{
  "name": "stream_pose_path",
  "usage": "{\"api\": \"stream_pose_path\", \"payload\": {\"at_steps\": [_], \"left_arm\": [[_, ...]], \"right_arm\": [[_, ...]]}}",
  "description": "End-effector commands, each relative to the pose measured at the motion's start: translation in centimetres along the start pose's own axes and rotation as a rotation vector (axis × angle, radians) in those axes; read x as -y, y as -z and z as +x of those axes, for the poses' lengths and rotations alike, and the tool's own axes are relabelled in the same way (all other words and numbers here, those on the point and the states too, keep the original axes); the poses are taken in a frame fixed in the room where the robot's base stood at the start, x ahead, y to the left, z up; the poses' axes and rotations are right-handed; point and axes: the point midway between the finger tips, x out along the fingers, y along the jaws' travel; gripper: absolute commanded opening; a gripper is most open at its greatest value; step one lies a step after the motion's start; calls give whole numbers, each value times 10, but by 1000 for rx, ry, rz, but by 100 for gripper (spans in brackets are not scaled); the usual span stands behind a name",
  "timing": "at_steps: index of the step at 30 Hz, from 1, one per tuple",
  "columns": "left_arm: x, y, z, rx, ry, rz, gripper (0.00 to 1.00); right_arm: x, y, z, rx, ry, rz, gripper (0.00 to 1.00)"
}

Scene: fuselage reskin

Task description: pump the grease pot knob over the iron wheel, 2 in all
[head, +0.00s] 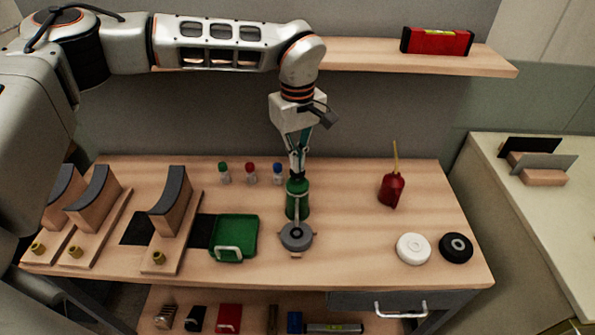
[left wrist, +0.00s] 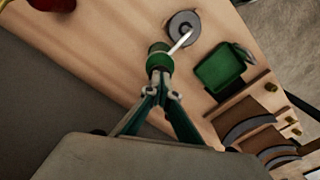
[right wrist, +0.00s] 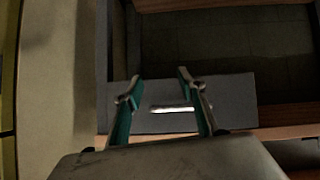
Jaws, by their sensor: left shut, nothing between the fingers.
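The green grease pot (head: 297,203) stands on the bench, and its pale spout reaches over the grey iron wheel (head: 296,237). In the left wrist view the pot (left wrist: 159,60) and the wheel (left wrist: 183,28) show the same way. My left gripper (head: 297,174) points down at the top of the pot, where the knob is. Its fingers (left wrist: 160,92) are closed together just over the pot's top; they hide the knob, and I cannot tell if they touch it. My right gripper (right wrist: 158,88) is open and empty, in front of the grey drawer.
A green tray (head: 235,238) and curved wooden formers (head: 170,205) stand left of the wheel. Several small bottles (head: 250,174) stand behind. A red oil can (head: 392,188), a white wheel (head: 413,249) and a black wheel (head: 456,247) are on the right.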

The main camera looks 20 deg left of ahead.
Motion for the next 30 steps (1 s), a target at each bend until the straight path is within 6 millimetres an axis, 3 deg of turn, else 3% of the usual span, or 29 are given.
{"api": "stream_pose_path", "payload": {"at_steps": [12, 30], "left_arm": [[0, 0, 5, 0, 2, 1, 0], [0, 0, -23, 0, 1, 1, 0]], "right_arm": [[0, -1, 0, 1, 0, 0, 40], [-4, 26, -12, -14, -3, -1, 40]]}}
